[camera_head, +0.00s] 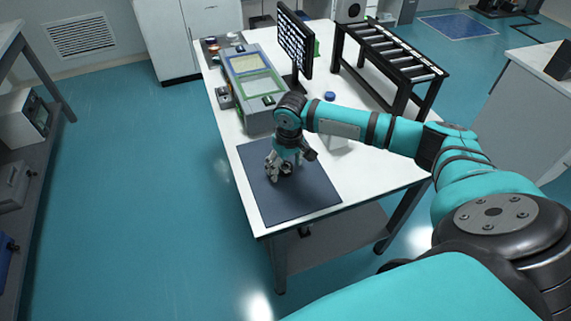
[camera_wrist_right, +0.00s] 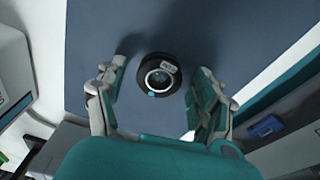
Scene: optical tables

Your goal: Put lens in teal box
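The lens (camera_wrist_right: 160,76) is a round black piece with a glass centre, a pale label and a small teal dot. It lies on the dark blue mat (camera_head: 306,199) at the table's near end. My right gripper (camera_head: 279,172) points down over the mat. In the right wrist view its fingers (camera_wrist_right: 157,95) are apart on either side of the lens, with visible gaps, so it is open and empty. In the head view the gripper mostly hides the lens. I cannot make out a clearly teal box. My left gripper is not in view.
A grey unit with a green-framed panel (camera_head: 258,86) stands behind the mat. A black monitor (camera_head: 295,42), a small blue item (camera_head: 330,96) and a black roller rack (camera_head: 392,48) stand farther back. A white box (camera_head: 337,142) is partly hidden by my right arm.

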